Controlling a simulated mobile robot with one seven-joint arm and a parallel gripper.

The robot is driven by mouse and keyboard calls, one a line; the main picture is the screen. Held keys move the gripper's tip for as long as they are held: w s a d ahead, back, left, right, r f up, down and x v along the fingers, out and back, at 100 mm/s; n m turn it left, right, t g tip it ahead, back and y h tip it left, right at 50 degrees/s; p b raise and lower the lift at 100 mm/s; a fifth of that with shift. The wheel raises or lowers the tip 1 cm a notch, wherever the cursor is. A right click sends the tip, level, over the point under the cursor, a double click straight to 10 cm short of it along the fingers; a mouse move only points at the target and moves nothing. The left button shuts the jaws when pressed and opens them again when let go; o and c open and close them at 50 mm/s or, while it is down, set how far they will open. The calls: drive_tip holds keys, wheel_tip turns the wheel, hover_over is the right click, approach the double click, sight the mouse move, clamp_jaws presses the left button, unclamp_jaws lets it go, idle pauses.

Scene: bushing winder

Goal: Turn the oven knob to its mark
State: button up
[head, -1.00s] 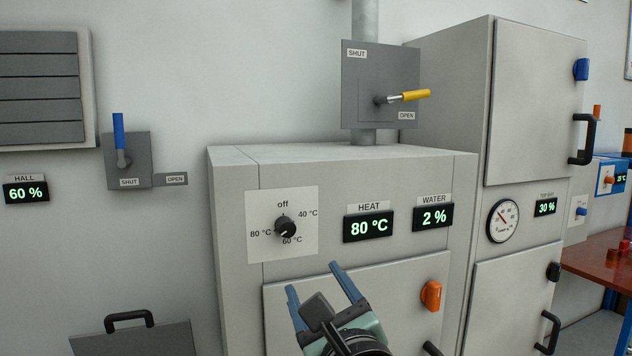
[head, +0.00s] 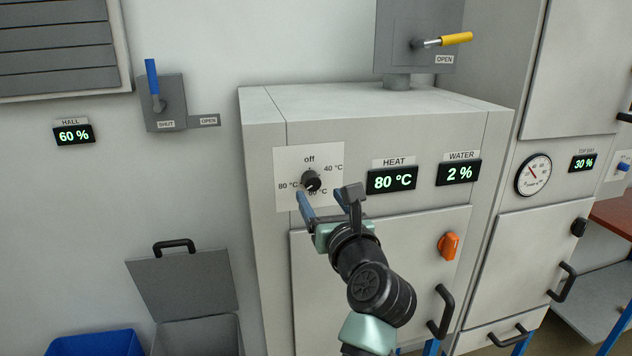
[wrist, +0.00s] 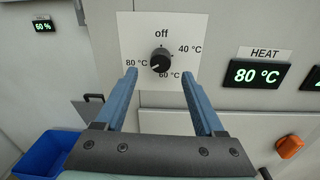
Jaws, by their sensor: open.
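The oven knob (head: 311,181) is a small black dial on a pale plate (head: 284,165) at the oven's upper left front. The plate is marked off, 40 °C, 60 °C and 80 °C. In the wrist view the knob (wrist: 160,62) lies between and beyond my fingertips, with a pale line toward the lower left, between the 80 °C and 60 °C labels. My gripper (head: 325,196) is open and empty, just below and in front of the plate; its blue fingers (wrist: 162,72) frame the knob without visibly touching it. The HEAT display (head: 391,179) reads 80 °C.
A WATER display (head: 458,172) reads 2 %. An orange door latch (head: 448,245) and a black handle (head: 440,311) stick out from the oven front. A yellow damper lever (head: 455,39) is above, a blue lever (head: 152,78) on the left wall. An open grey bin (head: 190,285) stands lower left.

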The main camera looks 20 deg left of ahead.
sight(314, 185)
drive_tip(key=shift+p+x, duration=0.4)
drive_tip(key=shift+x, duration=1.85)
clamp_jaws()
